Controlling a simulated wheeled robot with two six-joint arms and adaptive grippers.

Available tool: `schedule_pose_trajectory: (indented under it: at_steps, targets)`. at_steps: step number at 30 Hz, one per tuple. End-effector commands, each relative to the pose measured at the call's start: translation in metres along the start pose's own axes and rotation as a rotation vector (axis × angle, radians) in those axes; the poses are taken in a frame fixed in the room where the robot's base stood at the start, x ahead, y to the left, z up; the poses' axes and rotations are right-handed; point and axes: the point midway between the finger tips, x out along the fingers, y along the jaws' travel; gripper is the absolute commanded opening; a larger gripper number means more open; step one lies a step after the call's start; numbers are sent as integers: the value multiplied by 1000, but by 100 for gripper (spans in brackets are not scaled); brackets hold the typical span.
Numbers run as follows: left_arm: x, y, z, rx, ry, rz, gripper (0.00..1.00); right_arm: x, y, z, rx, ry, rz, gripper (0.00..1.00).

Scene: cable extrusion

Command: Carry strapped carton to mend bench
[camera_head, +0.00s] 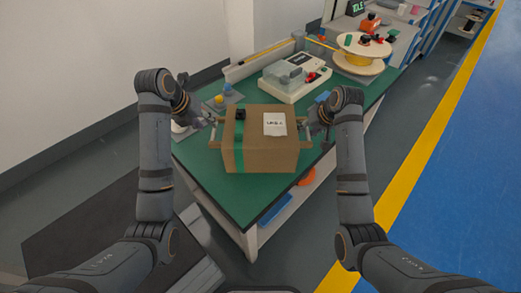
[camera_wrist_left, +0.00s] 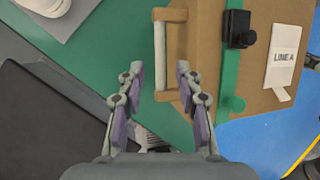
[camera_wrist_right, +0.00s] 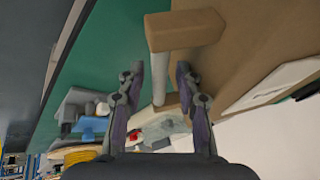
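A brown carton (camera_head: 260,142) with a green strap (camera_head: 239,150), a black buckle (camera_head: 240,114) and a white "LINE A" label (camera_head: 275,124) appears to rest on the green bench top. It has a pale bar handle on each side. My left gripper (camera_head: 210,119) is at the carton's left side; in the left wrist view its fingers (camera_wrist_left: 160,72) are apart, with the left handle (camera_wrist_left: 160,50) ahead between the tips. My right gripper (camera_head: 309,127) is at the right side; its fingers (camera_wrist_right: 160,72) are apart, with the right handle (camera_wrist_right: 159,75) between them in view. Contact is not clear.
The green bench (camera_head: 215,184) also carries a white machine (camera_head: 295,77) behind the carton and small yellow and blue items at left. A cable spool (camera_head: 360,53) stands farther back. A white wall is at left; blue floor with a yellow stripe (camera_head: 415,165) is open at right.

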Motion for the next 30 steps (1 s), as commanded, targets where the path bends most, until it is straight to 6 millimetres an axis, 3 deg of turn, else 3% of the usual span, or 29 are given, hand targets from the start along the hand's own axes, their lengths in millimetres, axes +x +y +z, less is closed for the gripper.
schedule_pose_trajectory:
  at_steps: [8, 15, 21, 30]
  targets:
    - [-10, 0, 0, -1, 1, 1, 35, -4, 0, 0, 0, 1, 0, 35]
    - [-9, 0, 0, -1, 1, 0, 35, -46, 0, -2, -1, 6, 1, 35]
    - [-9, 0, 0, -1, 1, 0, 35, -72, 0, 0, 0, 1, 0, 35]
    - [-9, 0, 0, -1, 1, 0, 35, -75, 0, 0, 0, 0, 0, 35]
